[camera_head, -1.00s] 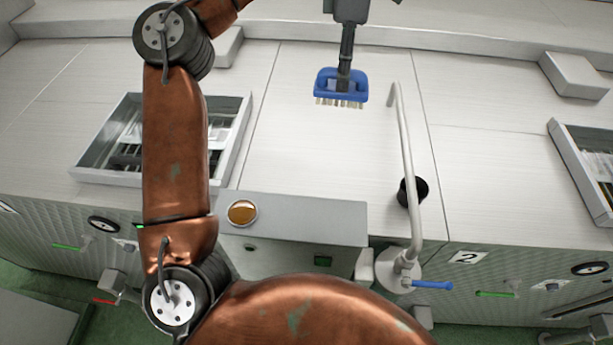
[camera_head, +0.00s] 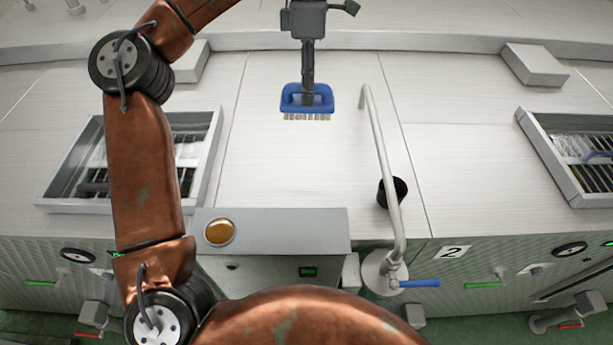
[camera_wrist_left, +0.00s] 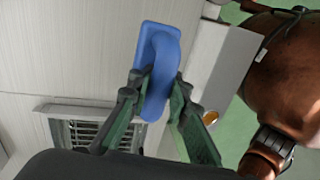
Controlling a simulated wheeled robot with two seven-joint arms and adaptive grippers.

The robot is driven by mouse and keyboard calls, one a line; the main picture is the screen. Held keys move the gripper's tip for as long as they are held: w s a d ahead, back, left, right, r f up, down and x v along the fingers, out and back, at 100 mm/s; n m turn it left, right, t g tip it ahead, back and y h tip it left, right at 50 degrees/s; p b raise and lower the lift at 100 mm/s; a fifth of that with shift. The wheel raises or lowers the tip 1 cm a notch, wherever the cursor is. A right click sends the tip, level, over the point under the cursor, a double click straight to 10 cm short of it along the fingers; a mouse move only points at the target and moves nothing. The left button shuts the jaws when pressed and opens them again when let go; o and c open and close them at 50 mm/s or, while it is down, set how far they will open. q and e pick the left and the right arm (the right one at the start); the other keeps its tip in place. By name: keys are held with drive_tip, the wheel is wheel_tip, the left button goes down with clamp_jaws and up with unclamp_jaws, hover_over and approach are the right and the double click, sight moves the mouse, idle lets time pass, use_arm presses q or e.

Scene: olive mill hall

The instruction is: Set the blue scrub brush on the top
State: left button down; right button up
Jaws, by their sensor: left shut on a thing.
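The blue scrub brush (camera_head: 307,99) hangs in my left gripper (camera_head: 307,88), with its pale bristles facing down. In the head view it appears over the white top (camera_head: 280,165) of the machine; I cannot tell how high above it. In the left wrist view the fingers of my left gripper (camera_wrist_left: 152,95) are shut on the handle of the blue brush (camera_wrist_left: 157,60). My right gripper is in neither view.
A bent pipe (camera_head: 380,150) with a blue lever rises right of the clear middle of the top, next to a black cup (camera_head: 397,190). Grated openings (camera_head: 208,165) (camera_head: 545,150) lie left and right. A control box (camera_head: 275,228) with an amber button stands in front.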

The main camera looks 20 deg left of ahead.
sight(309, 114)
use_arm(q)
drive_tip(key=f, duration=0.2)
drive_tip(key=w+f+b, duration=0.1)
drive_tip(key=shift+w+f, duration=0.2)
drive_tip(key=shift+f, duration=0.15)
wheel_tip(309, 114, down, 4)
drive_tip(key=shift+a+f+b, duration=0.1)
drive_tip(key=shift+a+b, duration=0.05)
drive_tip(key=shift+b, duration=0.5)
drive_tip(key=f, duration=0.5)
drive_tip(key=s+f+p, duration=0.1)
drive_tip(key=f, duration=1.1)
drive_tip(key=shift+s+p, duration=0.2)
drive_tip(key=shift+p, duration=0.2)
drive_tip(key=shift+s+f, duration=0.1)
drive_tip(key=shift+f, duration=0.1)
drive_tip(key=shift+s, duration=0.1)
drive_tip(key=shift+f+b, duration=0.35)
drive_tip(key=shift+f, duration=0.05)
drive_tip(key=c, duration=2.2)
unclamp_jaws()
drive_tip(key=o, duration=0.4)
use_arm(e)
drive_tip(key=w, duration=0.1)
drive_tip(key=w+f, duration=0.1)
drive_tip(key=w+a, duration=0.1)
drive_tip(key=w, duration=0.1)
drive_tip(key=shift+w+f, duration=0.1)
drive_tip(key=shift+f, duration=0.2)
